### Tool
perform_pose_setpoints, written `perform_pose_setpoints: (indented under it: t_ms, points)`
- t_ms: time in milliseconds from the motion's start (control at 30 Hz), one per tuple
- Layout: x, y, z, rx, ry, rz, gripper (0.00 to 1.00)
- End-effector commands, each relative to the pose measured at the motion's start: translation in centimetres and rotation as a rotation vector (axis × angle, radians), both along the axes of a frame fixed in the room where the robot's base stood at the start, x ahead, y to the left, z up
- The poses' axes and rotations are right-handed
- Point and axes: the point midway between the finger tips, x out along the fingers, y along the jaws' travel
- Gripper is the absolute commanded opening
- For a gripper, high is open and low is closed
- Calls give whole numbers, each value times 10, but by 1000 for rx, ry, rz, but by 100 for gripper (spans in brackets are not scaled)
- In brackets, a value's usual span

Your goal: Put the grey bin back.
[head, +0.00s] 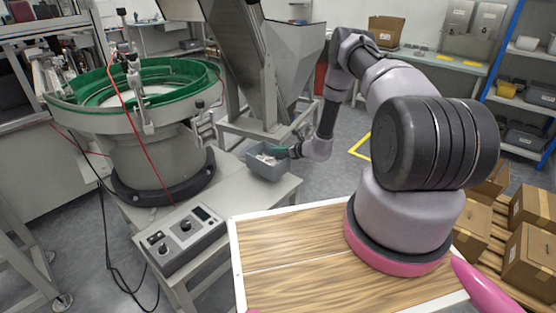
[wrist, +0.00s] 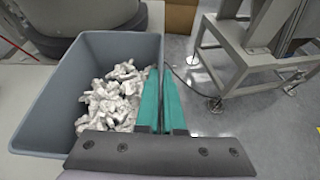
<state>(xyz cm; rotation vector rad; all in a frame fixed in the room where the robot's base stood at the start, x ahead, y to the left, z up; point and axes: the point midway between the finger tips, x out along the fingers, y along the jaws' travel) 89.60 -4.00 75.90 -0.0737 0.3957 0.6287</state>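The grey bin (head: 262,170) is near the far end of the light table, beside the bowl feeder, in the head view. In the wrist view the bin (wrist: 45,115) fills the left side, looks upright, and holds a pile of silvery-white small parts (wrist: 115,95). My gripper (head: 280,152) is at the bin's right rim. In the wrist view its teal fingers (wrist: 161,98) are close together, one inside and one outside the right wall, with the wall pinched between them. The bin's underside is hidden, so I cannot tell whether it touches the table.
The green-rimmed bowl feeder (head: 150,90) stands left of the bin. A control box (head: 187,238) sits at the table's near end. A metal hopper on a frame (head: 270,125) stands just behind the bin. Cardboard boxes (head: 530,255) are at the right.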

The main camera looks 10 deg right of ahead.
Motion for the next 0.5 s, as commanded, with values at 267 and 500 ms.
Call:
perform_pose_setpoints:
  t_ms: [267, 500]
  points:
    - [-1, 1, -36, 2, 1, 0, 0]
    - [0, 0, -41, 1, -1, 0, 0]
